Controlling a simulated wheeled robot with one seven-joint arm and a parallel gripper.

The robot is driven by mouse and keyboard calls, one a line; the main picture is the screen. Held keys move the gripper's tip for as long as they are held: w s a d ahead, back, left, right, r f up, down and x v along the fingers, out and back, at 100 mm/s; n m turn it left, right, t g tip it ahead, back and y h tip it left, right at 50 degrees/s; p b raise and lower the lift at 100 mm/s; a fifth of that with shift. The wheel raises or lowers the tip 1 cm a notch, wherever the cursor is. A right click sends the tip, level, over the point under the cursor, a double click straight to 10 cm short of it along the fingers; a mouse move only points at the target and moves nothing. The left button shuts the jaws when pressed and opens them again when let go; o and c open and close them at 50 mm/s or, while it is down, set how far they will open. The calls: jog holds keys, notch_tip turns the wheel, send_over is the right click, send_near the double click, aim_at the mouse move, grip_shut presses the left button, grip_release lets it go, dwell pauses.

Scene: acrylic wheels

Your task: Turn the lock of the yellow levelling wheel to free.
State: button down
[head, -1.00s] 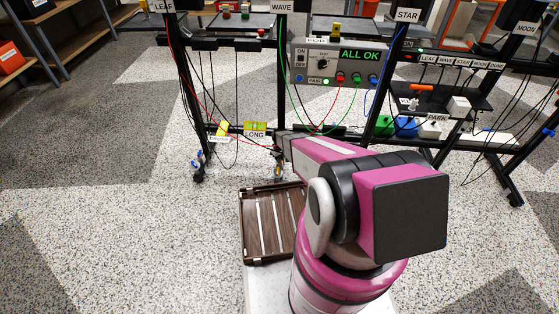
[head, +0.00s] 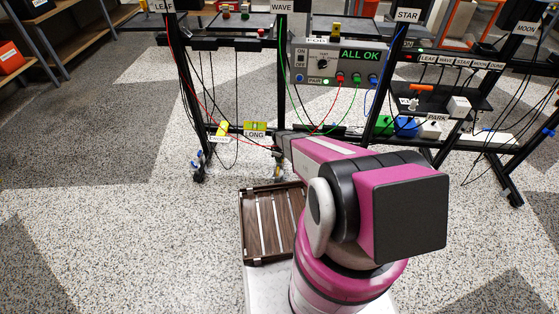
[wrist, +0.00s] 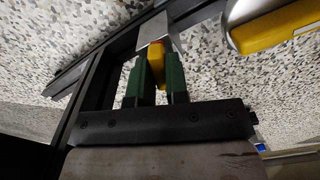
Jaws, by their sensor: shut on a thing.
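In the wrist view, the two green fingers of my gripper (wrist: 158,76) are shut on a small yellow piece (wrist: 157,60), which looks like the lock of the yellow levelling wheel. A pale metal plate (wrist: 155,28) rises just beyond it. The wheel itself cannot be made out clearly. In the head view, my arm reaches to the foot of the frame, where a small caster (head: 278,173) shows below its end. The fingers and the lock are too small and too covered there to read.
A yellow level marked LONG (head: 256,127) sits on the lower rail; another yellow level (head: 221,129) is left of it. A caster (head: 199,166) stands under the left leg. A brown slatted tray (head: 268,225) lies near my arm. Cables hang around the frame.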

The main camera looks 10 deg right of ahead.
jog(key=n, duration=0.4)
jog(key=c, duration=1)
grip_release()
jog(key=shift+r, duration=0.15)
jog(key=shift+r, duration=3.35)
